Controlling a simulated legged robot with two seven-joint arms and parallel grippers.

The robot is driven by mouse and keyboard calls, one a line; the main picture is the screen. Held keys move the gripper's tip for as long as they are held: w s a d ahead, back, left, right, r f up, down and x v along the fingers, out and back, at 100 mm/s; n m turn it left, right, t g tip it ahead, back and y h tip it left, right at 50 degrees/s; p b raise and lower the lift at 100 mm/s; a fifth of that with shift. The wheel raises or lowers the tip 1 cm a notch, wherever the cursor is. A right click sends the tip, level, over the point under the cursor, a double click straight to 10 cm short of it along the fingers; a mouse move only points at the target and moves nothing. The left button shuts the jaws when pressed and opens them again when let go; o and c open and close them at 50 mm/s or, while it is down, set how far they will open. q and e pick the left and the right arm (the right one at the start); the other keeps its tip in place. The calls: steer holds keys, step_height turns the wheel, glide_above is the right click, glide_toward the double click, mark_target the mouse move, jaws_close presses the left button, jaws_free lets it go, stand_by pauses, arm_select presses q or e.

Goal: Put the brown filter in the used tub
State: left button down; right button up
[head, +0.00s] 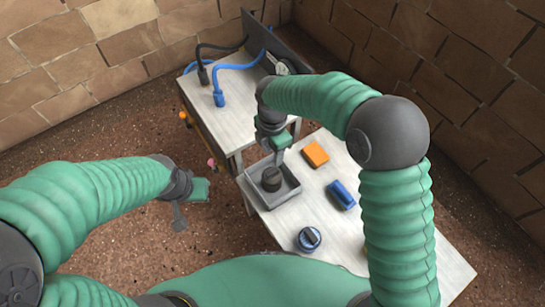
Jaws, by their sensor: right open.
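A dark brown round piece (271,177), which looks like the brown filter, sits inside a shallow grey tub (290,192) at the table's left edge. I see no writing that marks the tub as used. My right gripper (277,156) is open above the tub's back side, its fingers pointing down near the dark piece. I see no clear contact between them. My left gripper (187,206) hangs over the floor, left of the table and apart from everything; its finger gap is not clear.
On the white table (350,235) lie an orange block (315,153), a blue block (341,195) and a blue round piece with a dark top (309,238). A second bench (238,110) behind carries blue (218,98) and black (203,74) hoses. Brick walls close the back.

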steer(key=s+d+r+m+t, duration=0.1)
steer(key=s+d+m, duration=0.6)
steer(key=d+m, duration=0.3)
steer(key=s+d+r+m+t, duration=0.1)
steer(key=s+d+r+m, duration=0.1)
steer(key=s+d+m, duration=0.6)
steer(key=d+m, duration=0.1)
steer(key=m, duration=0.5)
steer(key=shift+d+m+t, duration=0.3)
steer(key=shift+d+m, duration=0.05)
steer(key=shift+m, duration=0.05)
steer(key=shift+r, duration=0.1)
